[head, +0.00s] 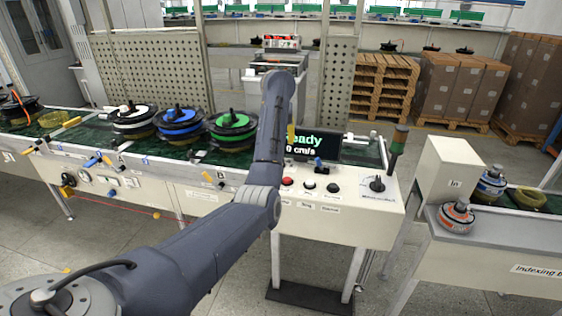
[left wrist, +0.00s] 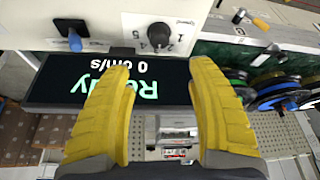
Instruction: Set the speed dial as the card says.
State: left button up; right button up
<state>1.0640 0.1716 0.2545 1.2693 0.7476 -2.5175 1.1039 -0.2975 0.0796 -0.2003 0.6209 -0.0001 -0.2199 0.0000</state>
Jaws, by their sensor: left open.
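The speed dial (left wrist: 158,35) is a black knob with numbers around it on a pale panel, seen in the left wrist view, which shows the scene upside down. In the head view my arm hides that part of the panel. My left gripper (left wrist: 165,75) is open and empty, its two yellow fingers spread in front of the dark display, apart from the dial. In the head view a bit of yellow finger (head: 292,132) shows beside the arm. The display (head: 328,147) reads "Ready" and "0 cm/s". I cannot make out the card. My right gripper is not in view.
A blue-handled lever (left wrist: 75,40) stands beside the dial. The front panel has a red button (head: 287,182), black buttons and a selector knob (head: 377,184). Wheel motors (head: 232,124) sit on the conveyor at left. A bench with a part (head: 456,216) stands right.

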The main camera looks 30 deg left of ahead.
pick_arm(q)
jog(key=x, duration=1.4)
jog(key=shift+f, duration=0.3)
grip_shut()
